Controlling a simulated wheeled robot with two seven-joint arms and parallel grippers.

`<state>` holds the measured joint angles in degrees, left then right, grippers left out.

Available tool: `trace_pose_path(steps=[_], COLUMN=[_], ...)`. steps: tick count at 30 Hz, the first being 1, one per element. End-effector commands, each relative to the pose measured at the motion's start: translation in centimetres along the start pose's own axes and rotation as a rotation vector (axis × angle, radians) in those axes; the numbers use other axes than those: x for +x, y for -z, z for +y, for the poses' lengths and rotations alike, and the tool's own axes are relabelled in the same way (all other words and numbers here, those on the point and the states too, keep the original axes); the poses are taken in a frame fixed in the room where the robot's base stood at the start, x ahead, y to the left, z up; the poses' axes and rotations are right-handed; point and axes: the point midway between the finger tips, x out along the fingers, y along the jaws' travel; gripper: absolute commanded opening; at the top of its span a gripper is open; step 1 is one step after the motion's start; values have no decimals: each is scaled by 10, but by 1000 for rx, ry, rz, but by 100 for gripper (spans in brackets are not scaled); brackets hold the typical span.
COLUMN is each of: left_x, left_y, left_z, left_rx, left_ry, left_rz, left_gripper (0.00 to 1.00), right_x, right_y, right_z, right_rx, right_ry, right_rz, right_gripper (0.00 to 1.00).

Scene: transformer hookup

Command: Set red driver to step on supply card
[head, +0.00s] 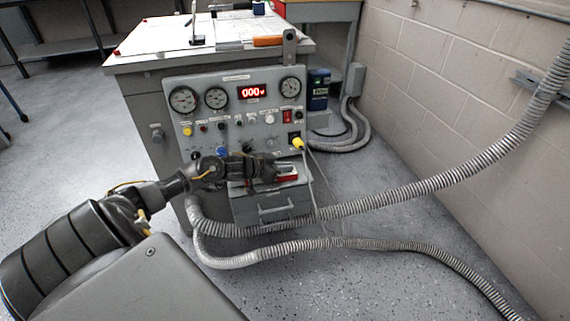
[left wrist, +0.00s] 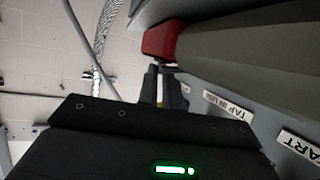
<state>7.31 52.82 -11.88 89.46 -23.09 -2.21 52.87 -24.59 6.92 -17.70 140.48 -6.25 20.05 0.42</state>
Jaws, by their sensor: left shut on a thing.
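My left gripper (head: 287,170) reaches across the lower front of the grey control panel, fingers pointing right. It is shut at a red piece (head: 288,179), which I take for the red driver, just above the grey drawer. In the left wrist view the narrow fingers (left wrist: 163,72) end right at the red block (left wrist: 160,39), with a wide dark grey body beside it. The grip itself is partly hidden, and no setting on the driver is readable. White sheets (head: 150,38) lie on the bench top; I cannot tell which is the supply card. My right gripper is out of view.
The panel (head: 222,118) carries gauges, a red display (head: 252,91), knobs and a yellow plug (head: 298,143). A grey drawer (head: 272,210) sits below. Ribbed conduits (head: 400,207) cross in front on the right. An orange-handled tool (head: 268,41) lies on the bench edge.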

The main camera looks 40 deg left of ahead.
Motion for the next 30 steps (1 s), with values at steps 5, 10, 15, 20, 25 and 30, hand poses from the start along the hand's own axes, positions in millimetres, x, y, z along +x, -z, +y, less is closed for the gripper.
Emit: trace_pose_path(steps=[5, 10, 15, 20, 25, 30], left_x=[1, 0, 0, 0, 0, -1], left_y=[0, 0, 0, 0, 0, 0], left_z=[-4, -3, -3, -3, -3, -3], left_rx=[45, 54, 54, 54, 54, 54], left_ry=[-112, -146, -146, -145, -144, -144], left_rz=[2, 2, 2, 2, 2, 2], left_gripper=[0, 0, 0, 20, 29, 29], right_x=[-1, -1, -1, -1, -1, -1], right_y=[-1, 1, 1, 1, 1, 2], right_z=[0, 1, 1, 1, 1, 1], right_rx=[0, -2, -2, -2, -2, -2], right_ry=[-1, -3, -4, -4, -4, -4], right_rz=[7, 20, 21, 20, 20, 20], right_gripper=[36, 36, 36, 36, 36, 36])
